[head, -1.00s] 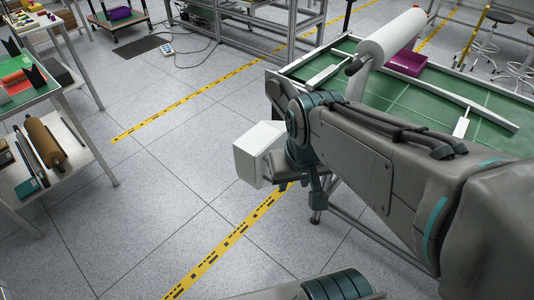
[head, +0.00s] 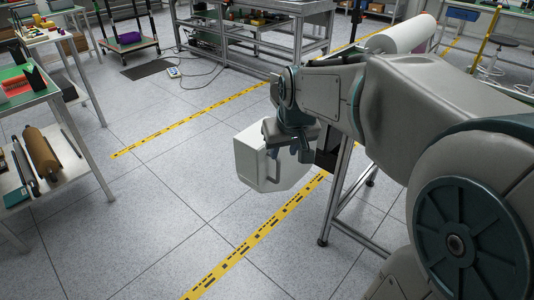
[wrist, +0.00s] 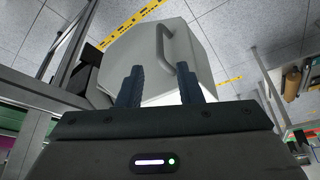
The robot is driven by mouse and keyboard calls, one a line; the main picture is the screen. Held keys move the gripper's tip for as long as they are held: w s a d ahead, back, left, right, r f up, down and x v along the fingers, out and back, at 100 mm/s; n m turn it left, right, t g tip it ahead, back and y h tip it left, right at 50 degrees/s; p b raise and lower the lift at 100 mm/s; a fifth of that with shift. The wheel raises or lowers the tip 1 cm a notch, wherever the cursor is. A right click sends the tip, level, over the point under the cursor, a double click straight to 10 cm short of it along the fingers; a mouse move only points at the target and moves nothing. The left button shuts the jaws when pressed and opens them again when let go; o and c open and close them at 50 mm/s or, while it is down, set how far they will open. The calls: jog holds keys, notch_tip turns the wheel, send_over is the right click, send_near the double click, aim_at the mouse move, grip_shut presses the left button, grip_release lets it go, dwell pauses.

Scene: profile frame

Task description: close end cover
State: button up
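The end cover appears to be the white box-shaped part (head: 258,160) with a bar handle, beside the end of the frame in the head view. In the wrist view this white cover (wrist: 130,50) fills the space ahead of the fingers. Its light handle (wrist: 161,45) stands out from the face, its lower end near the right finger. My gripper (wrist: 161,72) is open, with two dark fingers apart and nothing visibly clamped. I cannot tell whether a finger touches the cover. In the head view, my arm and wrist partly hide the cover and its mounting.
A metal frame leg (head: 338,190) stands right of the cover. A white roll (head: 402,34) shows above my arm, which hides most of the green-topped table there. A shelf table with rolls (head: 42,152) is at the left. The floor between is open.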

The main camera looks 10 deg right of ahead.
aim_at(279, 167)
jog(key=b+x, duration=0.1)
jog(key=x, duration=1)
jog(key=shift+b, duration=0.4)
jog(key=shift+s, duration=0.1)
grip_shut()
